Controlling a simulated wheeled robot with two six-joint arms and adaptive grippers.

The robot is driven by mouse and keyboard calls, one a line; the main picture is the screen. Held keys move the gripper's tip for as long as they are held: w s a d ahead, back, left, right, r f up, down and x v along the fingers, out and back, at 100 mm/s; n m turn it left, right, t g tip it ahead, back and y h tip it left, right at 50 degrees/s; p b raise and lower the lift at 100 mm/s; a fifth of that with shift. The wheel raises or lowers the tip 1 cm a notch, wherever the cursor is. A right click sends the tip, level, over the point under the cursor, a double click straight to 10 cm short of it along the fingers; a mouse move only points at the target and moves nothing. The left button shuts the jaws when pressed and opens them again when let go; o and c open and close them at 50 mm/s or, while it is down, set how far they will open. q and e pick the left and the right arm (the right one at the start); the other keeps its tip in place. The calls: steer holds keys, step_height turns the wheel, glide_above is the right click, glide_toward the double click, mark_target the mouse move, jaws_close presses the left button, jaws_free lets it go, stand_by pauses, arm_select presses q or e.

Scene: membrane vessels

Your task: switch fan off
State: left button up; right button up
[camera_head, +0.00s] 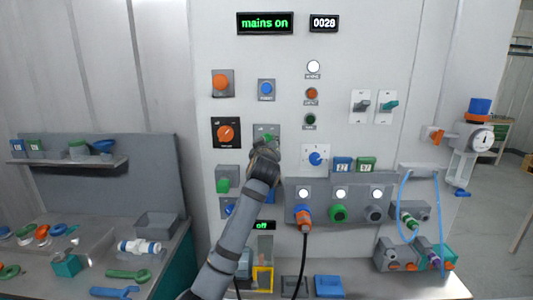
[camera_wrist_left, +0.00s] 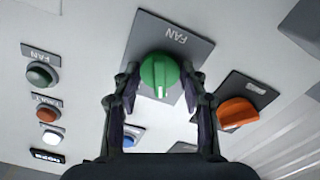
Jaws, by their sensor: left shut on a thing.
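The green fan knob (camera_wrist_left: 159,72) sits on a grey plate marked FAN (camera_wrist_left: 176,38) in the left wrist view. Its white pointer mark faces the bottom of that picture. My left gripper (camera_wrist_left: 160,88) has a finger on each side of the knob and is shut on it. In the head view my left gripper (camera_head: 264,154) covers most of the knob, and the top of the fan plate (camera_head: 266,129) shows above it. A dark green lamp labelled FAN (camera_wrist_left: 40,74) looks unlit. My right gripper is not in view.
An orange knob (camera_head: 228,133) is close beside the fan plate. A blue button (camera_head: 266,89) is above it and a blue-centred dial (camera_head: 316,157) to its right. A green display (camera_head: 264,18) reads "mains on". Connectors and a black cable (camera_head: 305,262) are lower down.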

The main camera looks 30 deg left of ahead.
arm_select(q)
steer(key=shift+n+b, duration=0.5)
steer(key=shift+n, duration=0.1)
steer(key=o, duration=1.2)
steer(key=shift+c, duration=0.2)
steer(key=v, duration=1.2)
steer(key=shift+f, duration=0.1)
